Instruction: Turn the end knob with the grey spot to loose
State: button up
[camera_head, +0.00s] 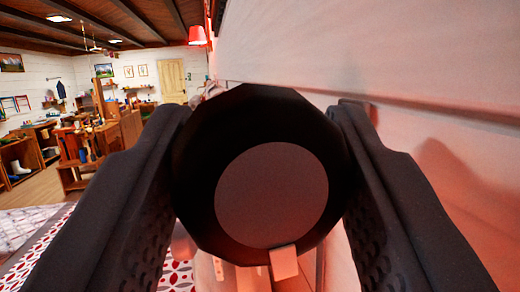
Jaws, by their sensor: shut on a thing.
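A dark, many-sided end knob (258,112) fills the middle of the camera view, with a round grey spot (272,195) on the face toward me. A small pale tab (284,263) shows at the lower right edge of the knob's face. My gripper (262,125) has one black finger on the left side of the knob and one on the right, and it is shut on the knob. What lies behind the knob is hidden by it.
A pale plank wall (420,60) runs close along the right. A bed with a red and white patterned cover (40,248) is at the lower left. Wooden shelves (125,130) and a door (171,80) stand far off at the left. A red lamp (197,35) hangs above.

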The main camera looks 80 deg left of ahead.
jog(key=shift+d+r+n+g+y, duration=0.1)
jog(key=shift+n+g+y, duration=0.25)
jog(key=shift+n, duration=0.7)
jog(key=shift+n+g+y, duration=0.15)
jog(key=shift+n+g, duration=0.4)
jog(key=shift+n, duration=0.5)
jog(key=o, duration=1)
jog(key=b+v, duration=0.2)
jog(key=v, duration=1.1)
jog(key=shift+w+d+f, duration=0.15)
jog(key=shift+d+f, duration=0.15)
jog(key=shift+f, duration=0.1)
